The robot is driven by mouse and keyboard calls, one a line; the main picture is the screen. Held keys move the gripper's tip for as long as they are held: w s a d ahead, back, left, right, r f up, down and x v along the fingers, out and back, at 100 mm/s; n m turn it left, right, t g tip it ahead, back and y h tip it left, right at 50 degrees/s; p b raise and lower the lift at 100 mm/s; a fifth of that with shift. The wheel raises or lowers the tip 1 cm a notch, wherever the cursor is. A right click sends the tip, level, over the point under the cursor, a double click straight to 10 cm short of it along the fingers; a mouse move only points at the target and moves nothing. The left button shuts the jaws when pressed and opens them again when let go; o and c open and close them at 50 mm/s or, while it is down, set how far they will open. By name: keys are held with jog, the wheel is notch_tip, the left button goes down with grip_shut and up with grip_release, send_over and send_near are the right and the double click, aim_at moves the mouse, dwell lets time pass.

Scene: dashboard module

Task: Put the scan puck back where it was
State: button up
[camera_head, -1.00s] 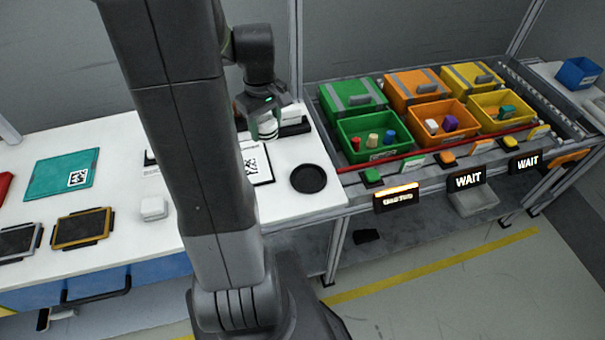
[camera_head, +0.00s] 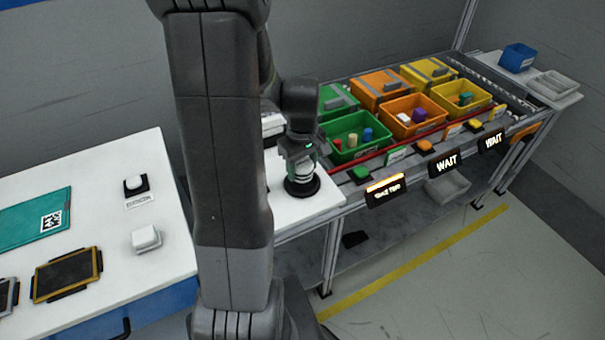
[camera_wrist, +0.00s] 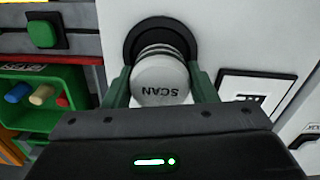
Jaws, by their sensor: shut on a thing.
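The scan puck (camera_wrist: 160,80) is a white and grey cylinder marked SCAN. It also shows in the head view (camera_head: 303,172). My gripper (camera_wrist: 160,88) is shut on it, with a green finger at each side; it also shows in the head view (camera_head: 302,165). The round black pad (camera_wrist: 133,45) lies under the puck in the wrist view, and its rim shows around the puck's foot in the head view (camera_head: 303,190). The puck looks upright and over the pad. I cannot tell whether it touches the pad.
A green bin (camera_head: 345,155) with several small pegs stands to the right, with a green button (camera_head: 361,174) in front. A card with a printed code (camera_wrist: 252,93) lies beside the pad. My arm hides part of the white table (camera_head: 90,180).

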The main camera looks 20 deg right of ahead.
aim_at(302, 175)
jog(key=shift+f, duration=1.45)
jog(key=shift+f, duration=0.2)
jog(key=o, duration=1.1)
jog(key=shift+c, duration=0.2)
jog(key=shift+r, duration=0.15)
notch_tip(302, 175, up, 12)
jog(key=shift+r, duration=0.1)
